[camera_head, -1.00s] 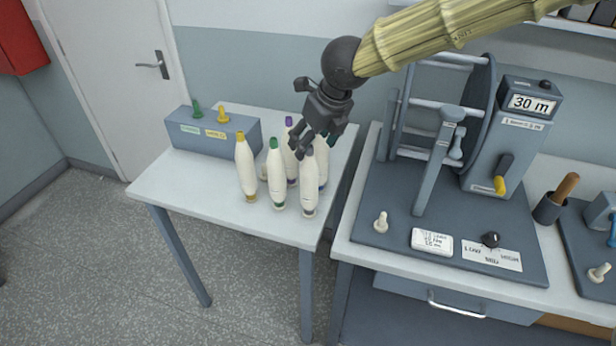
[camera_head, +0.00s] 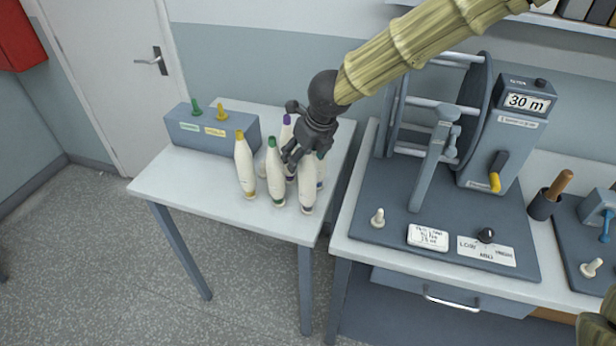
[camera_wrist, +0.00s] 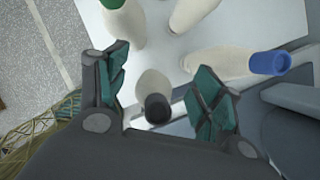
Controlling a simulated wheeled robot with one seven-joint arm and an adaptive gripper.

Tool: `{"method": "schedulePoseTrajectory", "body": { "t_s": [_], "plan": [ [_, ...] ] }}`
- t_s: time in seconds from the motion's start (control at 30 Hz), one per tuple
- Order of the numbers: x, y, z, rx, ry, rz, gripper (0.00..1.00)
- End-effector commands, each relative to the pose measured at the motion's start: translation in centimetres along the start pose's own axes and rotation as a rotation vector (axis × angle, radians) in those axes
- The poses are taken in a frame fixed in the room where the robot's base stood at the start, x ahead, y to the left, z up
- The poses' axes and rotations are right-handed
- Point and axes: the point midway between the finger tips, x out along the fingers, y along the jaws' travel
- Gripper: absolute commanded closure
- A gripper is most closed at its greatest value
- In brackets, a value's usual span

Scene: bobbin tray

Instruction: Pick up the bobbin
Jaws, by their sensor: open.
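Several white bobbins with coloured tips stand close together on the small white table (camera_head: 165,190). In the head view I see a yellow-tipped one (camera_head: 245,168), a green-tipped one (camera_head: 276,178), a purple-tipped one (camera_head: 286,132) behind, and a front right one (camera_head: 307,188) whose tip is hidden. My gripper (camera_head: 291,155) is over the group from above. In the wrist view my open gripper (camera_wrist: 160,90) has a dark-tipped bobbin (camera_wrist: 153,85) between its fingers, with no clear contact. Green-tipped (camera_wrist: 125,22) and blue-tipped (camera_wrist: 225,63) bobbins stand near the fingers.
A grey box (camera_head: 212,135) with green and yellow pegs stands at the table's back left. To the right, a bench holds a winding machine (camera_head: 487,130) with a "30 m" display and a wooden-handled tool in a dark cup (camera_head: 543,205). The table's left part is clear.

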Motion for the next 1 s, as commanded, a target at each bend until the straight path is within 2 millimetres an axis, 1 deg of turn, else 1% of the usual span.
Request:
{"method": "schedulePoseTrajectory", "body": {
  "t_s": [0.13, 0.17, 0.2, 0.47, 0.5, 0.8, 0.87, 1.0],
  "plan": [
    [0.0, 0.0, 0.0, 0.0, 0.0, 0.0, 0.33],
    [0.0, 0.0, 0.0, 0.0, 0.0, 0.0, 0.35],
    [0.0, 0.0, 0.0, 0.0, 0.0, 0.0, 0.42],
    [0.0, 0.0, 0.0, 0.0, 0.0, 0.0, 0.89],
    [0.0, 0.0, 0.0, 0.0, 0.0, 0.0, 0.97],
    [-0.3, 0.0, 0.1, 0.001, -0.001, -0.001, 0.98],
    [-0.7, -0.1, 0.3, 0.001, -0.002, -0.001, 0.98],
    [-2.3, -0.1, 1.0, 0.002, -0.004, 0.0, 0.98]
  ]
}}
